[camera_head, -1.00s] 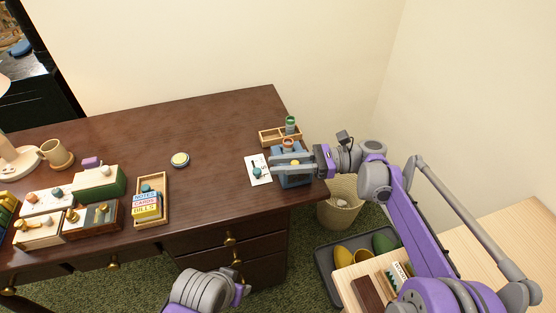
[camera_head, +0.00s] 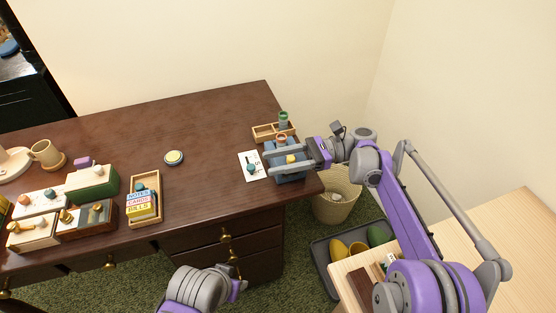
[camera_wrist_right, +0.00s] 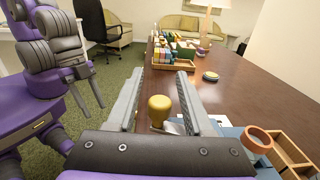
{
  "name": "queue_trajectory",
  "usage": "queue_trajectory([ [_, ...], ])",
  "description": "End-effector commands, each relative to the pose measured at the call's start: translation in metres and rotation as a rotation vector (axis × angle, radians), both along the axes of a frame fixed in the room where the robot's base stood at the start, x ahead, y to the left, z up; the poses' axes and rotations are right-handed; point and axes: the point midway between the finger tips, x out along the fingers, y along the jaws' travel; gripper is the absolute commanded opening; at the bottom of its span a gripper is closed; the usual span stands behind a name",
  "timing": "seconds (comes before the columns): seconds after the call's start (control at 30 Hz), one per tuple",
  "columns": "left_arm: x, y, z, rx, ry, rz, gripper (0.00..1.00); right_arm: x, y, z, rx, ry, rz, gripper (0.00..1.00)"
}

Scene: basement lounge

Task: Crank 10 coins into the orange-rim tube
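A blue coin device (camera_head: 292,177) stands at the desk's right end. Its yellow knob (camera_head: 290,159) is also in the right wrist view (camera_wrist_right: 159,108). My right gripper (camera_head: 269,161) is over the device, its fingers parted on either side of the knob with a visible gap. The orange-rim tube (camera_head: 281,138) stands just behind the gripper, and at the lower right of the right wrist view (camera_wrist_right: 258,138). Its inside and any coins cannot be made out. My left gripper (camera_head: 238,283) is low in front of the desk; its fingers look parted and empty in the right wrist view (camera_wrist_right: 83,88).
A wooden tray (camera_head: 262,133) with a green-rim tube (camera_head: 283,119) stands behind the device. A white card (camera_head: 252,167) lies left of it. A round tin (camera_head: 174,157) and several boxes stand further left. A wicker basket (camera_head: 335,196) is below the desk's right edge.

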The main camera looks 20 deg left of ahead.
Motion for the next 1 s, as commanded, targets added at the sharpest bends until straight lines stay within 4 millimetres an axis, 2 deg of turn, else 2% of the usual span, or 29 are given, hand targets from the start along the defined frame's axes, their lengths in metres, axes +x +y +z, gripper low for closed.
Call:
queue_trajectory([
  [0.33, 0.0, 0.0, 0.001, 0.0, 0.0, 0.0, 0.5, 0.002, -0.003, 0.0, 0.0, 0.0, -0.002, 0.56],
  [0.7, -0.001, 0.0, 0.008, 0.0, -0.002, 0.0, 0.5, 0.031, -0.05, 0.0, 0.0, 0.0, -0.003, 0.56],
  [0.83, -0.001, 0.0, 0.006, 0.0, -0.002, 0.0, 0.5, 0.037, -0.061, 0.0, 0.0, 0.0, -0.002, 0.56],
  [1.0, -0.001, 0.0, 0.006, 0.0, -0.002, 0.0, 0.5, 0.039, -0.065, 0.0, 0.0, 0.0, -0.001, 0.56],
])
